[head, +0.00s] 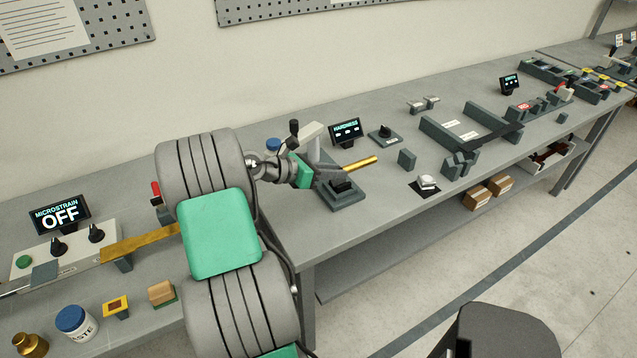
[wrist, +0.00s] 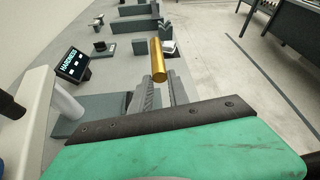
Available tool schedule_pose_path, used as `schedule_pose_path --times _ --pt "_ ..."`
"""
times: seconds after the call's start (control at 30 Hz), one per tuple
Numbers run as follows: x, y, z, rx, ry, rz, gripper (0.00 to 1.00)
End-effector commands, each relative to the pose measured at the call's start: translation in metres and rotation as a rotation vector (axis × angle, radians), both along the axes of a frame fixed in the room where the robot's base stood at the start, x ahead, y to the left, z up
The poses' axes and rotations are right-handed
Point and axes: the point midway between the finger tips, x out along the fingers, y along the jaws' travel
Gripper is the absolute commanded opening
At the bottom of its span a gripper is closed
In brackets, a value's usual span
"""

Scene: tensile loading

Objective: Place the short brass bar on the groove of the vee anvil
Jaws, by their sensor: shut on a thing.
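The short brass bar (head: 360,163) is held at the tips of my gripper (head: 342,170) and points out to the right, above the grey base of the hardness tester (head: 346,201). In the wrist view the bar (wrist: 161,60) stands out beyond the two fingertips of my gripper (wrist: 160,81). The fingers are shut on its near end. A small dark block (head: 342,184) on the tester base, just below the bar, looks like the vee anvil. I cannot make out its groove, and the wrist view does not show it clearly.
The tester's pale column (wrist: 66,103) and HARDNESS display (head: 345,132) stand close by. A dark knob box (head: 385,135), a grey block (head: 407,158) and a notched block (head: 459,165) stand to the right. The bench front edge lies close to the tester base.

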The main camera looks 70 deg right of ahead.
Motion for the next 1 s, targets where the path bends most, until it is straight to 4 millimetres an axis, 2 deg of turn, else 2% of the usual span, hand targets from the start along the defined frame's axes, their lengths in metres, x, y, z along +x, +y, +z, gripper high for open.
schedule_pose_path --times 0.03,0.2,0.3,0.43,0.6,0.93,0.97,1.0 --pt "0.013 -0.007 -0.005 0.0 0.001 0.003 0.0" --pt "0.039 -0.021 -0.042 -0.001 0.002 0.002 0.0" --pt "0.048 -0.025 -0.053 -0.003 0.001 0.003 0.0" --pt "0.056 -0.029 -0.064 -0.003 0.001 0.003 0.0" --pt "0.055 -0.029 -0.092 -0.001 0.001 0.004 0.0" --pt "0.056 -0.029 -0.097 -0.002 0.0 0.004 0.0" --pt "0.056 -0.028 -0.098 -0.001 0.0 0.004 0.23" --pt "0.056 -0.028 -0.097 -0.001 0.0 0.004 0.26"
